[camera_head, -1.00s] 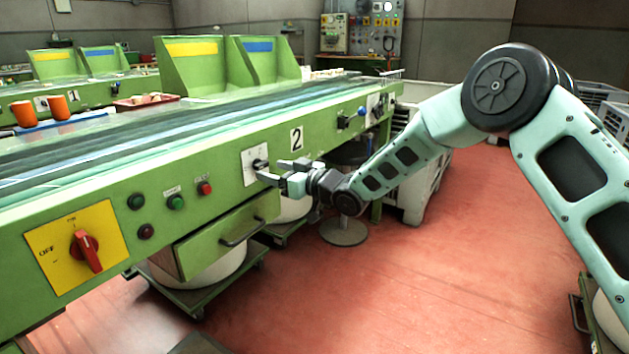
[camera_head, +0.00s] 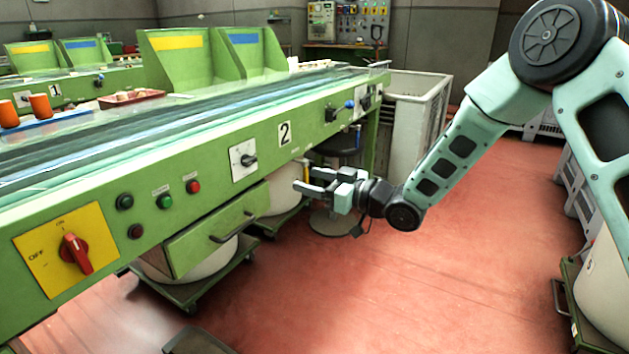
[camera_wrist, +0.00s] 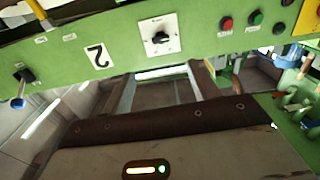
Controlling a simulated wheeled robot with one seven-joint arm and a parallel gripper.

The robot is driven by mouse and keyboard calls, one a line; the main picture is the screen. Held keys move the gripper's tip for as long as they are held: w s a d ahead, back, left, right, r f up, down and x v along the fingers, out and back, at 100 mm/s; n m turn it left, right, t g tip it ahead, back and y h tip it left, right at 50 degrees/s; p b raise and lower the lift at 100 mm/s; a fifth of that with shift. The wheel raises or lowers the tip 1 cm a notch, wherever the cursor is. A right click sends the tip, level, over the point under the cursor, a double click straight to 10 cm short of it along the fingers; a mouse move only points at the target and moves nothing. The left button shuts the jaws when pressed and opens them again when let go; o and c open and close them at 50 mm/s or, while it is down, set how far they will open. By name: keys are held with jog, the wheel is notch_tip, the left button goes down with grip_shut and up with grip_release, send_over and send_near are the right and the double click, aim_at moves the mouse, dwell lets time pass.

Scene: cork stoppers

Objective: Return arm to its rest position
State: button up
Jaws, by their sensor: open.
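My gripper (camera_head: 306,180) is open and empty in the head view. It points left toward the green conveyor bench and hangs apart from it, to the right of the black rotary knob on the white plate (camera_head: 243,160). My mint-green arm reaches down to it from the upper right, bent at the elbow. In the wrist view the same knob plate (camera_wrist: 158,37) shows upside down at the top, on the green bench front (camera_wrist: 190,20). The gripper's fingertips cannot be made out clearly in the wrist view.
The green bench (camera_head: 315,115) runs along the left, with a red switch (camera_head: 76,253) and an open-handled drawer (camera_head: 215,228). A stool stands under the bench behind my gripper. White crates (camera_head: 415,110) stand beyond. The red floor (camera_head: 400,290) is clear in front.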

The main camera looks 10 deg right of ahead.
jog(key=s+d+m+g+h, duration=0.15)
jog(key=s+g+h, duration=0.25)
jog(key=s, duration=0.9)
jog(key=s+d+f+g+h, duration=0.1)
jog(key=s+d+g+h, duration=0.3)
jog(key=s, duration=0.9)
jog(key=s+m+g+h, duration=0.1)
jog(key=s+g+h, duration=0.3)
jog(key=s, duration=0.9)
notch_tip(320, 180, up, 25)
jog(key=t+h+p, duration=0.1)
jog(key=p, duration=2.4)
jog(key=shift+s+h, duration=0.3)
jog(key=shift+s, duration=0.1)
jog(key=shift+d+m, duration=0.1)
jog(key=shift+m, duration=0.15)
